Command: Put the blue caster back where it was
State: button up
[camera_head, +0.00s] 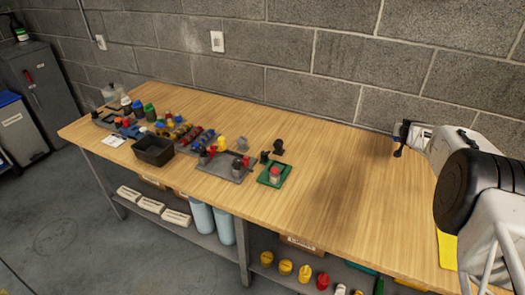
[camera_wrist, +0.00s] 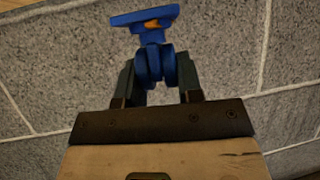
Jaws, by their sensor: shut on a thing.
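The blue caster (camera_wrist: 144,20) is in my gripper (camera_wrist: 156,76) in the wrist view. Its flat plate with a small orange patch points away from the gripper, and its rounded wheel part is between the two dark fingers. In the head view my gripper (camera_head: 401,139) is at the right, in front of the block wall and above the table. The caster is small and hard to make out there. A green pad (camera_head: 264,180) on the table bears a red-topped item (camera_head: 275,173). I cannot tell where the caster stood before.
A grey tray (camera_head: 207,167) with several casters lies left of the green pad. Two dark items (camera_head: 278,147) stand behind the pad. A black bin (camera_head: 153,152) and many coloured parts fill the left. A yellow sheet (camera_head: 447,252) lies at the right. The middle right of the table (camera_head: 350,200) is clear.

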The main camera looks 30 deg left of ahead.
jog(key=s+a+r+n+g+y, duration=0.1)
jog(key=s+a+n+g+y, duration=0.15)
jog(key=a, duration=0.75)
jog(key=s+a+r+n+g+y, duration=0.1)
jog(key=s+a+n+y, duration=0.2)
jog(key=a, duration=0.8)
jog(key=s+a+r+n+g+y, duration=0.1)
jog(key=a+n+g+y, duration=0.3)
jog(key=a, duration=0.6)
jog(key=s+a+r+n+g, duration=0.3)
jog(key=s+a+n+g, duration=0.6)
jog(key=s+a, duration=1.2)
jog(key=shift+s+a+n, duration=0.4)
jog(key=shift+a+n, duration=0.65)
jog(key=shift+a, duration=0.05)
notch_tip(320, 180, down, 6)
jog(key=shift+f, duration=0.1)
jog(key=shift+f, duration=1.85)
